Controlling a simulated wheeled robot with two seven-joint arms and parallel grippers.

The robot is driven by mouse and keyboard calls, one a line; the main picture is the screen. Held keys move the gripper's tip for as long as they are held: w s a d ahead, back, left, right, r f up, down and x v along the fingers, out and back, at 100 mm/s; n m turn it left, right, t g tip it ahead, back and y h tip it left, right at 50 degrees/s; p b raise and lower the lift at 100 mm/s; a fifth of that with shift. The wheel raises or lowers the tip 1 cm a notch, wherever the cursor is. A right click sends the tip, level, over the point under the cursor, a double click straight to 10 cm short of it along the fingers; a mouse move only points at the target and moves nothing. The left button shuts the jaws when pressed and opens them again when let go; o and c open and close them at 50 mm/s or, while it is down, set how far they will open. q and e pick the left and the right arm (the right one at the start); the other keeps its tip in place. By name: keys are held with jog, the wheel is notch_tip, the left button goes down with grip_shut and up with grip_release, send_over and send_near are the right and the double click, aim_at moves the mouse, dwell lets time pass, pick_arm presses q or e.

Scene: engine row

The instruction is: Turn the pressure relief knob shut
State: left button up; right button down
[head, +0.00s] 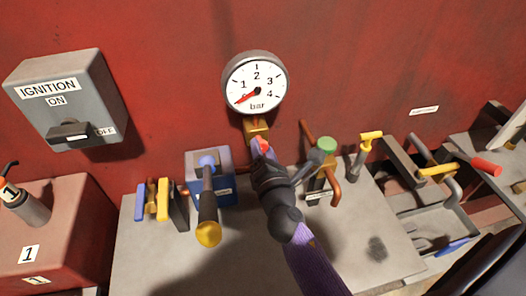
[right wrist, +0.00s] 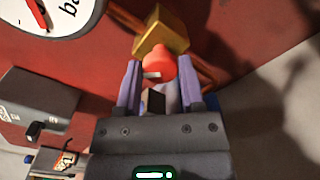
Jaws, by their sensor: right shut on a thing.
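The pressure relief knob is a small red knob (head: 263,145) on a brass block (head: 256,130) below the pressure gauge. In the right wrist view the red knob (right wrist: 160,66) sits between my purple fingers, in front of the brass block (right wrist: 163,32). My right gripper (head: 259,149) is shut on the knob; its dark body hides part of the fitting in the head view. A white mark shows on the knob's left side in the wrist view. My left gripper is in neither view.
The round gauge (head: 254,84) above has its red needle near zero. A lever with a yellow end (head: 208,233) stands left of my arm, on a blue box. A green-topped fitting (head: 326,146) with copper pipes is close on the right. A grey ignition box (head: 105,95) hangs at left.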

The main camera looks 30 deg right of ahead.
jog(key=m, duration=0.3)
jog(key=shift+m, duration=0.3)
jog(key=m, duration=0.3)
jog(key=shift+f+b, duration=0.1)
jog(key=shift+b, duration=0.2)
jog(key=shift+m, duration=0.8)
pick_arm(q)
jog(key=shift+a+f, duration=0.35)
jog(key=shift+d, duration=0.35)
pick_arm(e)
jog(key=shift+m, duration=0.5)
jog(key=shift+c, duration=1.1)
grip_release()
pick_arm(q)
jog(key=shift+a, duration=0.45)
